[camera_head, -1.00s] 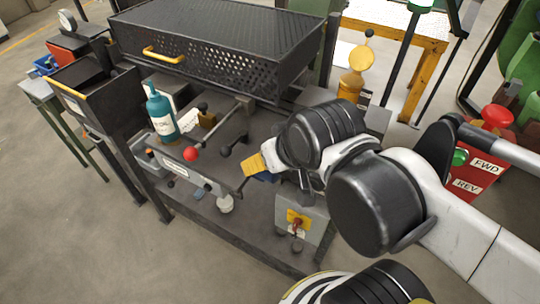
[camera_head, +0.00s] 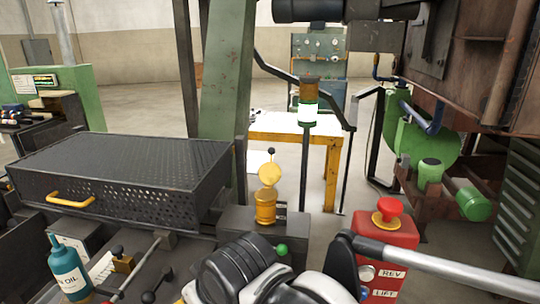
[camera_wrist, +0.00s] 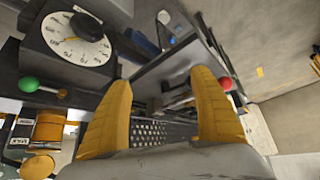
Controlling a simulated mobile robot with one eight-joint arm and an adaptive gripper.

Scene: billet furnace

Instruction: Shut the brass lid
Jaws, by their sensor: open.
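The brass lid (camera_head: 270,174) is a round yellow disc tilted up on edge above a brass cup (camera_head: 266,206), with a small dark knob at its top. The cup stands on a dark block behind my arm in the head view. In the wrist view the brass cup (camera_wrist: 48,128) is at the lower left, with the raised lid (camera_wrist: 40,166) below it, partly cut off. My gripper (camera_wrist: 165,76) shows two yellow fingers spread wide with nothing held between them. It is apart from the lid, which lies outside the left finger. The fingertips are hidden in the head view.
A perforated black box (camera_head: 120,175) with a yellow handle stands left of the cup. A red control box (camera_head: 387,250) is at the right. A green knob (camera_head: 281,249) is below the cup. A white dial (camera_wrist: 75,40) and red knob (camera_wrist: 225,84) show in the wrist view.

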